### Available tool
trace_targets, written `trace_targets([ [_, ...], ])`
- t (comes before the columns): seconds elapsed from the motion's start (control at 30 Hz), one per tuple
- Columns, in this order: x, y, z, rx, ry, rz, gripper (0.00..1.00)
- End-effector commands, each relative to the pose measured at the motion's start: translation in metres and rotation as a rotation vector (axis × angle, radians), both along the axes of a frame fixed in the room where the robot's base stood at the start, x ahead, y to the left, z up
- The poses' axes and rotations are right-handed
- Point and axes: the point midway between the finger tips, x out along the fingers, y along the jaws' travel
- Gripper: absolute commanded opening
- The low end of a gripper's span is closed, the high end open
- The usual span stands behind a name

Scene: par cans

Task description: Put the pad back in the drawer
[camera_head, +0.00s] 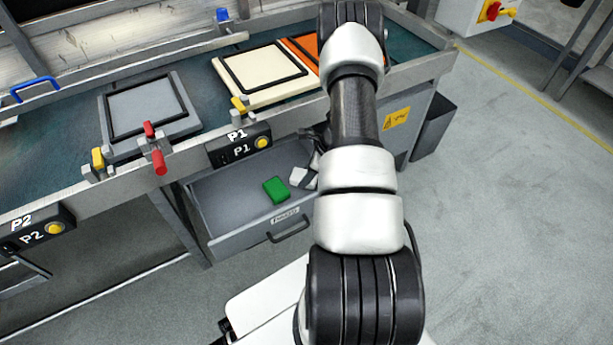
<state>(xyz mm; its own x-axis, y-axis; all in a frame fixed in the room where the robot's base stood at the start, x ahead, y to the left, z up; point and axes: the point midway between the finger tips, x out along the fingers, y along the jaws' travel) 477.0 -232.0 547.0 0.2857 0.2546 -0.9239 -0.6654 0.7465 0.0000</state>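The green pad (276,189) lies in the open drawer (225,196), on the drawer floor right of the middle. The drawer is pulled out from under the bench and has a front handle and a label. My gripper (305,177) is partly hidden behind my arm, at the right side of the drawer. Pale pieces there, just right of the pad, look like its fingers. They appear apart from the pad, with a small gap. Whether the fingers are open or shut is not clear.
The bench above carries a grey framed plate (148,104), a cream framed plate (262,72) and an orange one (304,48). A red-handled clamp (157,153) and a P1 button box (240,146) sit on its front edge. A dark bin (434,127) stands right. Floor at right is clear.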

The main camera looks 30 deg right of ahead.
Motion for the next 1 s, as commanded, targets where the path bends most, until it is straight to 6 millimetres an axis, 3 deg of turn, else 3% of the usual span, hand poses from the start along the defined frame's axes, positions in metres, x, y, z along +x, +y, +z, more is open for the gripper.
trace_targets([
  [0.37,0.001,0.0,-0.008,0.0,-0.001,0.0,0.25],
  [0.4,0.001,0.0,-0.006,0.0,-0.001,0.0,0.51],
  [0.5,0.001,0.0,-0.006,0.0,-0.001,0.0,0.65],
  [0.8,0.001,0.0,-0.004,0.0,-0.002,0.001,0.65],
  [1.0,-0.005,-0.007,0.02,-0.001,-0.003,-0.001,0.65],
])
